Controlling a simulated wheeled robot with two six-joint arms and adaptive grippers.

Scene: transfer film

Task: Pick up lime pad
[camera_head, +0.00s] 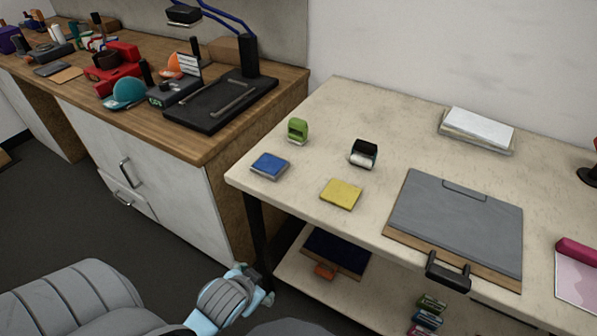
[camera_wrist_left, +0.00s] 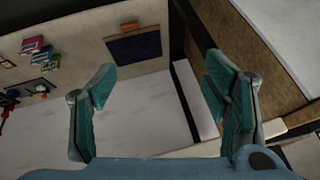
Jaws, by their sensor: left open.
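A yellow to yellow-lime square pad (camera_head: 341,194) lies flat on the pale table; no other pad in view is closer to lime. A blue pad (camera_head: 269,166) lies to its left. A small lime-green upright object (camera_head: 298,130), not clearly a pad, stands behind the blue pad. My left gripper (camera_head: 262,284) is low in front of the table's left end, below the tabletop and apart from the pads. In the left wrist view my left gripper (camera_wrist_left: 160,72) is open with nothing between its fingers. My right gripper is out of view.
A black-and-white dispenser (camera_head: 364,154) stands behind the yellow pad. A grey clipboard (camera_head: 459,222) lies to the right. A paper stack (camera_head: 478,130) is at the back. A lower shelf (camera_head: 300,285) holds a dark blue item. A cluttered wooden counter (camera_head: 190,140) is at left.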

